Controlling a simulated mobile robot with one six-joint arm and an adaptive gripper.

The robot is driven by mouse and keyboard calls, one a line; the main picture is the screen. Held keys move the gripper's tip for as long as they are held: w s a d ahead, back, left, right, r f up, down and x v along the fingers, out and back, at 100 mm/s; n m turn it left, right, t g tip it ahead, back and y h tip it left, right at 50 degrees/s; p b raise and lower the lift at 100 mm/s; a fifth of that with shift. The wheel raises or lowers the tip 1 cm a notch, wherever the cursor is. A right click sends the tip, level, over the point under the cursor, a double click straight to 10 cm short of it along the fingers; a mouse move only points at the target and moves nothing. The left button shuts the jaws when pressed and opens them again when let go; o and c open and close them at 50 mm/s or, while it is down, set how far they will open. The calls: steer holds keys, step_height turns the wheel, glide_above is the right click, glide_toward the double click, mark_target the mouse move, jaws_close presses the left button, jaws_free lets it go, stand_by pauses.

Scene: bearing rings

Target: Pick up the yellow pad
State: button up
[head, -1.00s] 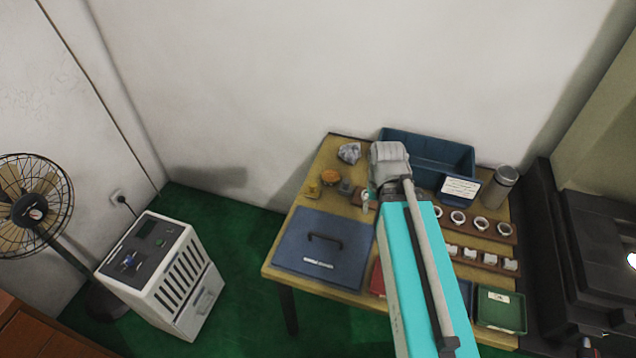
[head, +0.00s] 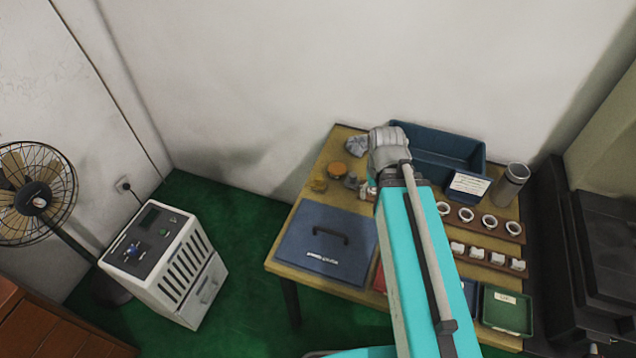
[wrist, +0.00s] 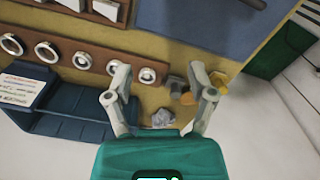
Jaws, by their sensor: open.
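The yellow pad (head: 319,185) is a small yellow piece on the wooden table, near its back left. In the wrist view the yellow pad (wrist: 220,82) lies right of my gripper, just beyond the right finger. My gripper (wrist: 159,72) is open and empty, with both fingers spread above the table. In the head view my arm hides most of the gripper, and it is right of the pad.
An orange round item (head: 336,170), a small grey piece (wrist: 176,83) and a crumpled grey lump (head: 357,146) are close to the pad. A blue lidded panel (head: 300,238) lies in front.

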steer(key=m+b, duration=0.2)
steer(key=m, duration=2.2)
glide_above(319, 177)
steer(key=shift+f, duration=0.8)
step_height(319, 177, down, 9)
steer(key=b, duration=0.8)
steer(key=shift+r, duration=0.2)
steer(key=shift+f, duration=0.15)
